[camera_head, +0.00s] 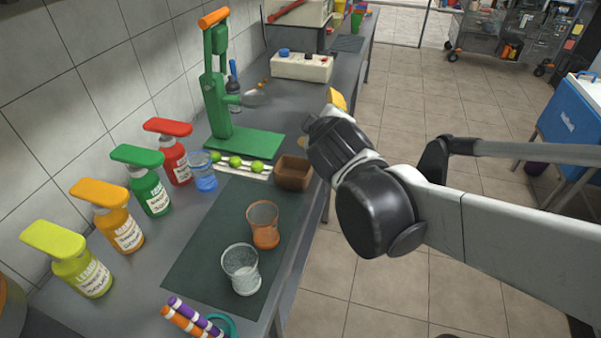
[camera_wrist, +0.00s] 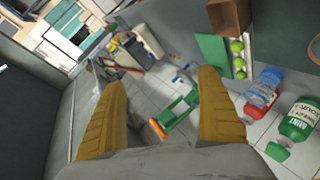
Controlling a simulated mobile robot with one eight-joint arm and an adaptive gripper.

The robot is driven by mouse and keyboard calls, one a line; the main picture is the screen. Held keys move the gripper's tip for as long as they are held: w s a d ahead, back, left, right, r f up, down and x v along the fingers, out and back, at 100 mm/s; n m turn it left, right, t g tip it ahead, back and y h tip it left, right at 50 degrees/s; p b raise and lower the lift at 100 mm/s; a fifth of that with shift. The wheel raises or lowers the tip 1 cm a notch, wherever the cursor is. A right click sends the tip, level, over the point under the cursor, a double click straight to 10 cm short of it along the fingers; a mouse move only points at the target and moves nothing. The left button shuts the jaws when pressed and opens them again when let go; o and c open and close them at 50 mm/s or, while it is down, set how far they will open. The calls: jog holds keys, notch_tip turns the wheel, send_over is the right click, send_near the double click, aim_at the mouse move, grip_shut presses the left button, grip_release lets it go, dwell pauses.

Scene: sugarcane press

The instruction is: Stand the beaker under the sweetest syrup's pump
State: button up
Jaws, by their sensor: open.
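Four pump bottles stand along the wall: yellow-green (camera_head: 85,272), orange (camera_head: 120,228), green (camera_head: 150,190) and red (camera_head: 176,162). Their labels are too small to read surely in the head view. A clear beaker (camera_head: 241,270) and an orange-tinted one (camera_head: 263,225) stand upright on the dark mat. A blue-tinted beaker (camera_head: 203,172) stands close to the red bottle; it also shows in the wrist view (camera_wrist: 262,90). My gripper (camera_wrist: 160,112) has its yellow fingers spread with nothing held. In the head view it is mostly hidden behind my wrist, beyond the counter's right edge.
A green press (camera_head: 220,110) stands at the back, with limes (camera_head: 235,162) on a white rack and a brown box (camera_head: 293,173) before it.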

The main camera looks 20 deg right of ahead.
jog(key=s+a+f+m+g+y, duration=0.2)
jog(key=s+a+f+m+g, duration=0.1)
jog(key=s, duration=0.5)
jog(key=s+a+f+m+g+y, duration=0.2)
jog(key=s+f+m, duration=0.3)
jog(key=s, duration=0.3)
jog(key=shift+a+f+g, duration=0.15)
jog(key=shift+a+g, duration=0.25)
jog(key=shift+a, duration=0.2)
